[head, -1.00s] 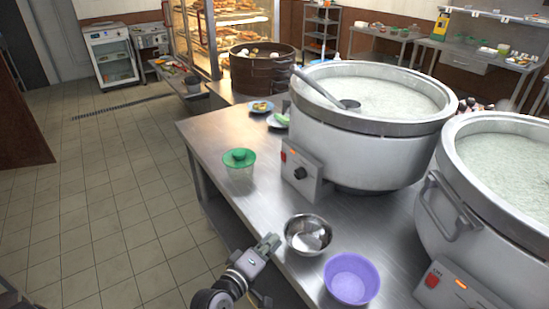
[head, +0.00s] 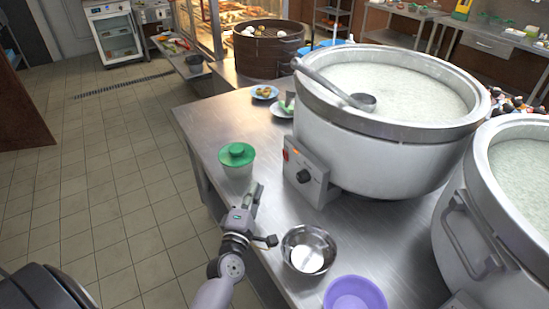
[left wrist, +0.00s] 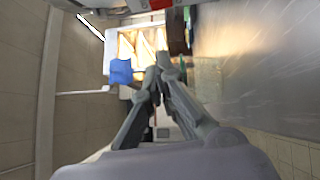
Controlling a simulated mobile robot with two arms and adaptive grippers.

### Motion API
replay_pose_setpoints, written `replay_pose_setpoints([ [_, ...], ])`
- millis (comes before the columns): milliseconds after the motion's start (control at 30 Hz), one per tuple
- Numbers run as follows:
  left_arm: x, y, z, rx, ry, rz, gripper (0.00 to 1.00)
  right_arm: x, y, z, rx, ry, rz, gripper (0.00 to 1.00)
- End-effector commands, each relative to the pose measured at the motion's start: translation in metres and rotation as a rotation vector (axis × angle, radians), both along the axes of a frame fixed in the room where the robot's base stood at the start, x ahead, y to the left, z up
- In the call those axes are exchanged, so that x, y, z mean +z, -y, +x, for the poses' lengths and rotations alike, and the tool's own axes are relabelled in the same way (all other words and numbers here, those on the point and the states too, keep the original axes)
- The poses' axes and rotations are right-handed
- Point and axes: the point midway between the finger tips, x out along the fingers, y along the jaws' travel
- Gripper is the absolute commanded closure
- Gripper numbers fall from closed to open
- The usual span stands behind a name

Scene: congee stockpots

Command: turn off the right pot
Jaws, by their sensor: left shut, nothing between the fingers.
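The right pot (head: 520,192) is a large pale stockpot of white congee, cut off by the right edge of the head view. Its control panel (head: 462,302) barely shows at the bottom edge; its switch is out of frame. The left pot (head: 385,150) stands beside it, with a ladle (head: 335,82) across its rim. Its control box (head: 307,172) has a red switch and a black knob. My left gripper (head: 250,190) is shut and empty, left of that box and just in front of the green-lidded cup. Its fingers (left wrist: 158,72) also show in the left wrist view. My right gripper is out of view.
On the steel counter (head: 215,120) are the green-lidded cup (head: 237,162), a steel bowl (head: 308,250), a purple bowl (head: 355,294) and small plates (head: 264,92). A dark steamer (head: 262,50) stands behind. Open tiled floor (head: 110,200) lies left.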

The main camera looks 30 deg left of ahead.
Motion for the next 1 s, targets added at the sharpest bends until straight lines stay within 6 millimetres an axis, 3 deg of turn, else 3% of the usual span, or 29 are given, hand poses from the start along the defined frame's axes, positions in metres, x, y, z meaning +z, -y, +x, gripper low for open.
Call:
replay_pose_setpoints([
  [167, 0.005, -0.006, 0.022, 0.000, 0.004, 0.002, 1.00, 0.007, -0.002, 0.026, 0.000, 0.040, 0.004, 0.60],
  [300, 0.008, -0.014, 0.050, 0.000, 0.002, 0.003, 1.00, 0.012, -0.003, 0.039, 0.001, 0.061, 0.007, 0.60],
  [533, 0.011, -0.026, 0.097, -0.001, 0.001, 0.002, 1.00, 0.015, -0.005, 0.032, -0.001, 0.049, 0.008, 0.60],
  [600, 0.013, -0.018, 0.107, -0.001, 0.000, -0.001, 1.00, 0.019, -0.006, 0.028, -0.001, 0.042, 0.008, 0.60],
  [800, 0.014, -0.007, 0.124, -0.001, 0.000, 0.000, 1.00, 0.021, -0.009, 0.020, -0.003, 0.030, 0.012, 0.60],
  [1000, 0.014, -0.005, 0.129, 0.000, 0.000, 0.001, 1.00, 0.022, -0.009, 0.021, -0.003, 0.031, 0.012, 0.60],
])
